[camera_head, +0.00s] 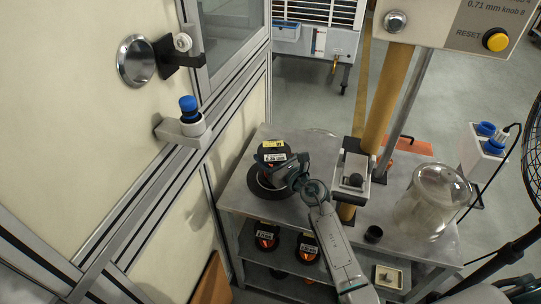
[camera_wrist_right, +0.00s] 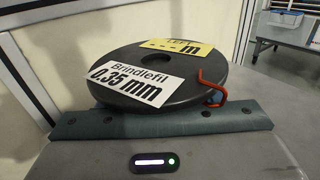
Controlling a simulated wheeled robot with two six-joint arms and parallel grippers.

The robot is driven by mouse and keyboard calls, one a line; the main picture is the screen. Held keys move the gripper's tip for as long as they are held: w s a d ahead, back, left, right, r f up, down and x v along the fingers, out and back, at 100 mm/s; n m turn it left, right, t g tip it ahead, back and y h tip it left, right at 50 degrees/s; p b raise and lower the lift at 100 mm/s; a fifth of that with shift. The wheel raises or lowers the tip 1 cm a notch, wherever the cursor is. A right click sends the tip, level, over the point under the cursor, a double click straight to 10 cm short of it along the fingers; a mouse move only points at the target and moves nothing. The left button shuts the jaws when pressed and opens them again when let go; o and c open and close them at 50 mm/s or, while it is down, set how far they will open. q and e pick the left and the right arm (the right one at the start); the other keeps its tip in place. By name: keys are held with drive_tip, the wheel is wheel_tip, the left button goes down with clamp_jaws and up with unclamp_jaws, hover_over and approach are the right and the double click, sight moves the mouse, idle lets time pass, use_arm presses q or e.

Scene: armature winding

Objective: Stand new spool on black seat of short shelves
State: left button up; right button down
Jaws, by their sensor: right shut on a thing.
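The new spool (camera_head: 269,147) is a black disc with a yellow tag and a white label. In the right wrist view the spool (camera_wrist_right: 150,78) reads "Brindlefil 0.35 mm" and has a red wire clip at its edge. My right gripper (camera_head: 292,168) is shut on it above the left end of the short shelves' top (camera_head: 320,148). A black round seat (camera_head: 259,189) shows partly below the spool; the rest is hidden by spool and gripper. I cannot tell whether the spool touches the seat. My left gripper is not in view.
Two labelled spools (camera_head: 267,236) (camera_head: 308,247) sit on the lower shelf. A cream-panelled wall (camera_head: 80,110) is close on the left.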

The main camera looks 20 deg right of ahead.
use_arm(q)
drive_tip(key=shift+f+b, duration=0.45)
use_arm(e)
drive_tip(key=shift+f, duration=0.4)
drive_tip(key=shift+c, duration=1.6)
unclamp_jaws()
drive_tip(key=shift+f, duration=0.15)
drive_tip(key=shift+s+d, duration=0.1)
drive_tip(key=shift+s, duration=0.2)
drive_tip(key=v, duration=0.9)
drive_tip(key=shift+s+d, duration=0.25)
drive_tip(key=shift+s, duration=0.3)
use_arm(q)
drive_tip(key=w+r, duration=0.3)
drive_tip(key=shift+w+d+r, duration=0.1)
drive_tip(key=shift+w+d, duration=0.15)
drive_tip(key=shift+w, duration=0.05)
